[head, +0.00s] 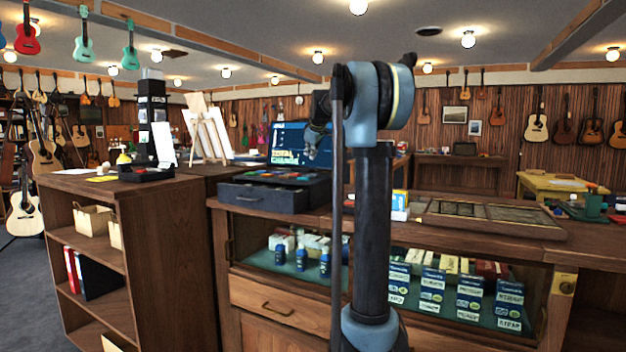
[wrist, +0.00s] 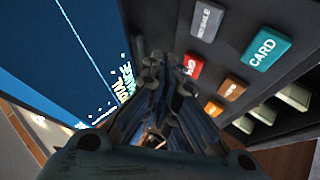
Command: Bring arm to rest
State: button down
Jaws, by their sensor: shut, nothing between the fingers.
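My gripper (head: 318,143) is shut and empty, at the end of my raised arm. In the head view it hangs in front of the right part of the register's blue screen (head: 284,140), partly behind my own arm. In the wrist view the closed fingers (wrist: 155,65) point at the cash register, between its screen (wrist: 60,65) and its keys. A teal CARD key (wrist: 265,48), a red key (wrist: 192,67) and orange keys (wrist: 232,88) show there. I cannot tell whether the fingertips touch anything.
The register's dark drawer unit (head: 262,197) stands on the wooden counter (head: 490,230). A framed tray (head: 485,216) lies right of my arm. A wooden shelf unit (head: 160,240) stands at left, carrying a black tray (head: 146,174). A small easel (head: 208,135) stands behind.

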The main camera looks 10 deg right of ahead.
jog(key=shift+s, duration=0.1)
dwell(0.5)
jog(key=s+f+m, duration=0.1)
jog(key=s+f, duration=0.1)
jog(key=s, duration=0.3)
jog(key=s+f+g, duration=0.1)
jog(key=s+f, duration=0.2)
jog(key=s, duration=0.2)
jog(key=s+f+m, duration=0.1)
jog(key=s+f, duration=0.1)
jog(key=s, duration=0.3)
jog(key=shift+s+f+m+g, duration=0.1)
jog(key=shift+f+m+g, duration=0.2)
jog(key=shift+g, duration=0.1)
jog(key=s+f+m+g, duration=0.2)
jog(key=s+f+m, duration=0.1)
jog(key=s+f, duration=1.3)
jog(key=s+d+f+m+g+h, duration=0.1)
jog(key=s+f+m+g, duration=0.2)
jog(key=s+f, duration=1.4)
jog(key=s+m, duration=0.1)
jog(key=s, duration=0.7)
jog(key=shift+w+d, duration=0.1)
jog(key=shift+w, duration=0.05)
jog(key=shift+w+f, duration=0.15)
jog(key=shift+w, duration=0.2)
